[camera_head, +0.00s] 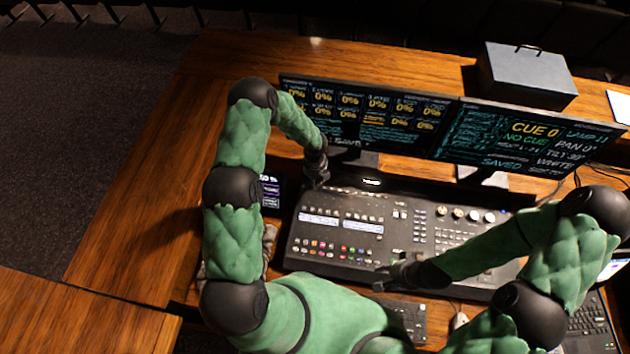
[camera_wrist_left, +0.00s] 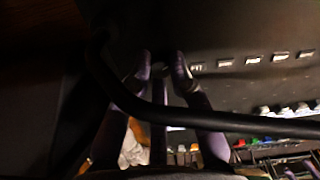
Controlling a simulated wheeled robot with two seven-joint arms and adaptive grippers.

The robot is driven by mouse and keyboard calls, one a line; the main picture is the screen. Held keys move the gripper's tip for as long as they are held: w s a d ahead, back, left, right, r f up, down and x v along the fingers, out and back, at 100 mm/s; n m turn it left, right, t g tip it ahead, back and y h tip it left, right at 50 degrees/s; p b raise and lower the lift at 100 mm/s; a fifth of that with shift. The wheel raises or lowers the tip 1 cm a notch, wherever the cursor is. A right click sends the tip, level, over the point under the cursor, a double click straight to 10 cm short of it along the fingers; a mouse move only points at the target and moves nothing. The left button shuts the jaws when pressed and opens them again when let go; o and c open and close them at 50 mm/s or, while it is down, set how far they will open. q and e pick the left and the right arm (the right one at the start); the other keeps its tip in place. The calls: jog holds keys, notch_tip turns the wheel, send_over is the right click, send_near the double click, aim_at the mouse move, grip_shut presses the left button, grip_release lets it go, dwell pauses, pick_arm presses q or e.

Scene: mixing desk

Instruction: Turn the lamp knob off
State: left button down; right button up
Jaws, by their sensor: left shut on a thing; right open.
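My left gripper (camera_head: 319,182) reaches down at the back left corner of the mixing desk (camera_head: 340,262). In the left wrist view its two fingertips (camera_wrist_left: 162,70) are closed together around a small rounded knob, mostly hidden between them, which looks like the lamp knob (camera_wrist_left: 161,71). A dark curved tube (camera_wrist_left: 135,103), perhaps the lamp's neck, crosses in front of the fingers. In the head view a small bright white light (camera_head: 371,182) shows at the desk's back edge. My right gripper (camera_head: 383,280) is open, low over the desk's front edge, holding nothing visible.
Two monitors (camera_head: 360,115) stand behind the desk, close to my left forearm. A small screen (camera_head: 270,190) sits left of the desk. A grey box (camera_head: 525,75) is at the back right. A keyboard (camera_head: 408,318) and mouse (camera_head: 459,321) lie in front.

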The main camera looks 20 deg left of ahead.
pick_arm(q)
jog(key=shift+n+b, duration=0.5)
jog(key=shift+n, duration=0.3)
jog(key=c, duration=1.4)
grip_release()
notch_tip(320, 180, up, 12)
